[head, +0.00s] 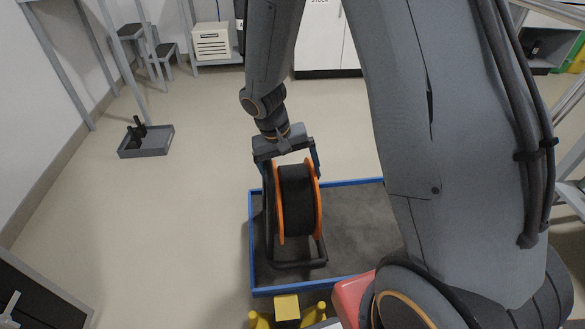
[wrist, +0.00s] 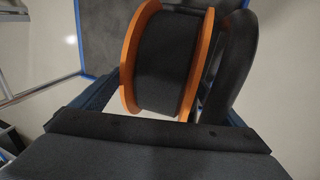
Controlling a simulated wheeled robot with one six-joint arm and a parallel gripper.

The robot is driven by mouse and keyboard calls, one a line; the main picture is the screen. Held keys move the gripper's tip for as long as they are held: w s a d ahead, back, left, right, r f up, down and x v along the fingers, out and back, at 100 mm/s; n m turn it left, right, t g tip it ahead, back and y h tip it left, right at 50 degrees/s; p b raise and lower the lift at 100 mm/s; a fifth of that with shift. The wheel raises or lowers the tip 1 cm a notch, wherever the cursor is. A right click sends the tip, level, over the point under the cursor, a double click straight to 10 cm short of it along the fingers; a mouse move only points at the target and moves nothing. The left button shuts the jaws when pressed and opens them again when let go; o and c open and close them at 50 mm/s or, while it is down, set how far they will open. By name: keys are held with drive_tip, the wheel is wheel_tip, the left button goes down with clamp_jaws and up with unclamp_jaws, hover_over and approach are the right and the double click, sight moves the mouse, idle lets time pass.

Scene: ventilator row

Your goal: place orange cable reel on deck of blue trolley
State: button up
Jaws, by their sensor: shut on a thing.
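The orange cable reel (head: 296,200) has orange flanges, a dark wound drum and a black tube stand. In the head view it is upright over the left part of the blue trolley (head: 252,262), which has a grey deck and a blue rim. My gripper (head: 287,163) is above the reel and shut on it from the top. In the wrist view the reel (wrist: 168,60) fills the space between the fingers of my gripper (wrist: 165,108), with the trolley deck (wrist: 108,32) behind it. I cannot tell whether the stand touches the deck.
Yellow parts (head: 287,308) and a red thing (head: 352,296) are at the trolley's near side. A grey tray (head: 146,141) lies on the floor at left. White cabinets (head: 325,40) stand at the back. The floor left of the trolley is clear.

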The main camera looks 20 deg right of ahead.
drive_tip(key=shift+w, duration=0.1)
drive_tip(key=o, duration=1.8)
drive_tip(key=shift+f, duration=0.2)
drive_tip(key=shift+c, duration=0.2)
drive_tip(key=p+v, duration=0.4)
drive_tip(key=v, duration=0.8)
drive_tip(key=s+a+r+n+y, duration=0.1)
drive_tip(key=s+a+r+n, duration=0.1)
drive_tip(key=s+a, duration=0.2)
drive_tip(key=s+a+r+n+y, duration=0.1)
drive_tip(key=s+a+r+n, duration=0.2)
drive_tip(key=s, duration=0.8)
drive_tip(key=s+a+r+n+y, duration=0.1)
drive_tip(key=s+a+r+n, duration=0.1)
drive_tip(key=s+a, duration=0.4)
drive_tip(key=shift+s+a+r+n+y, duration=0.15)
drive_tip(key=shift+s+a+n+y, duration=0.3)
drive_tip(key=shift+s, duration=0.45)
drive_tip(key=shift+d, duration=0.1)
